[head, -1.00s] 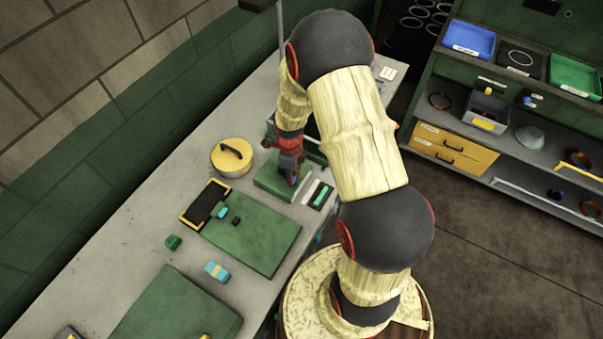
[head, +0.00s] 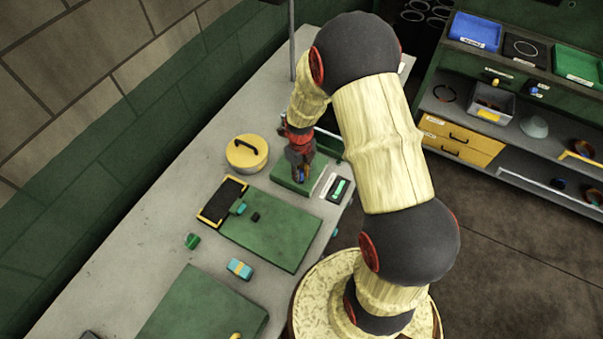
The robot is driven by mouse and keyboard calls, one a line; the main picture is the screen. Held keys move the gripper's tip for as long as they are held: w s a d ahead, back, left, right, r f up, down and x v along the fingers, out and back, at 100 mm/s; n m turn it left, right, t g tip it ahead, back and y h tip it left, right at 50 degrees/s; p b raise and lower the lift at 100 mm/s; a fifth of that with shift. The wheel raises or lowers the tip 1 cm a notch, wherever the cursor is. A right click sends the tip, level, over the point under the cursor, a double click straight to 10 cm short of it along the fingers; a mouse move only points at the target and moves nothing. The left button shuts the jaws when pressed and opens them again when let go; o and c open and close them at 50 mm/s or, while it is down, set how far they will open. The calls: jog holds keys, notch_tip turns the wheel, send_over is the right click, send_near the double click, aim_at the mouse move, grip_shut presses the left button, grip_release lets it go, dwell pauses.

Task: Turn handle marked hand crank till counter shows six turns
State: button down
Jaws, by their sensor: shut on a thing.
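My gripper (head: 301,176) points down over a small green block (head: 284,181) on the grey bench, near its right edge. It is shut on a small handle with a bit of blue showing between the fingers. The fingers hide most of the handle and its link to the block. Just right of the block lies a small dark panel with a pale frame and a bright green bar (head: 339,188). It may be the counter; no digits can be read at this size. No hand crank marking is legible either.
A round yellow tin with a black handle (head: 246,153) stands left of the block. Nearer are a black tray with a yellow rim (head: 222,202), a green mat (head: 270,232) and small blocks. A shelf unit with bins (head: 495,102) stands at right, across open floor.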

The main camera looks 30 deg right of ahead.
jog(key=shift+w, duration=0.1)
jog(key=c, duration=1.6)
grip_release()
notch_tip(320, 180, up, 12)
dwell(1.8)
